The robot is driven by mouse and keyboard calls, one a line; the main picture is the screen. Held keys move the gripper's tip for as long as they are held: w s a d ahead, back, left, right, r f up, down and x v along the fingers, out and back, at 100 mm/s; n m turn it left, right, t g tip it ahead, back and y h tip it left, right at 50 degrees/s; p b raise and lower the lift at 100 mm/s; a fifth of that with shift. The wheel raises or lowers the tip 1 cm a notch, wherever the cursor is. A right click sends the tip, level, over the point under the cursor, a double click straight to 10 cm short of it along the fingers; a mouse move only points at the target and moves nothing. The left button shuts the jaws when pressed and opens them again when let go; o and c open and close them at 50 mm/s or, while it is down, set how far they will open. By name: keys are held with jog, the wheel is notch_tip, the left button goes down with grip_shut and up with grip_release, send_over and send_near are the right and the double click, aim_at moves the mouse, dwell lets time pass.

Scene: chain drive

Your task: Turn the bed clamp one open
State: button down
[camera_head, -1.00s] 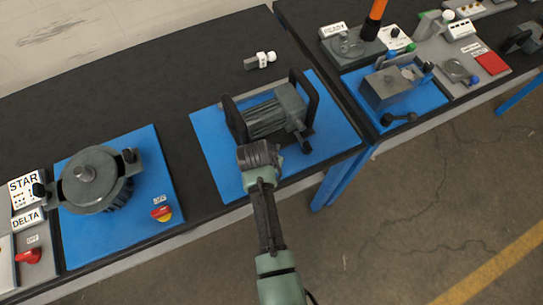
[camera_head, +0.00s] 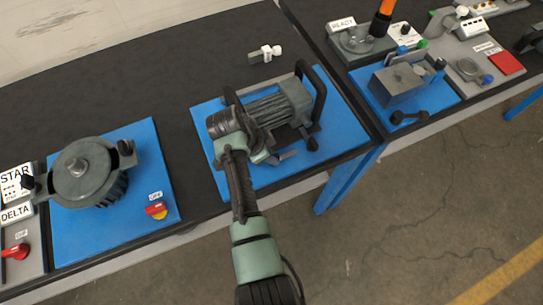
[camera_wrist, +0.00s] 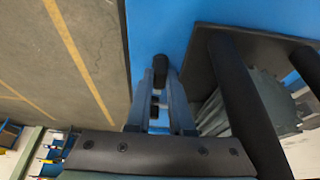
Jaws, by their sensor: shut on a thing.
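The grey finned motor (camera_head: 275,108) sits between black upright frames on a blue plate (camera_head: 340,128). My gripper (camera_head: 270,157) is low at the plate's front side, beside the motor. In the wrist view my gripper (camera_wrist: 160,95) is shut on a dark clamp handle (camera_wrist: 160,66), whose rounded black end shows between the fingers. I take this to be bed clamp one; its base and angle are hidden. Another black-knobbed lever (camera_head: 312,143) stands at the motor's right end in the head view. The motor fins also show in the wrist view (camera_wrist: 214,112).
A black frame bar (camera_wrist: 245,95) stands close on the right of my fingers in the wrist view. A small white fitting (camera_head: 265,53) lies behind the motor.

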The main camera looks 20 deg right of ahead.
jog(key=shift+m, duration=0.3)
jog(key=c, duration=0.8)
grip_release()
jog(key=shift+r, duration=0.1)
jog(key=b+v, duration=0.1)
jog(key=v, duration=1.1)
jog(key=shift+w+r+b, duration=0.2)
jog(key=shift+r+b, duration=0.2)
jog(key=shift+a, duration=0.1)
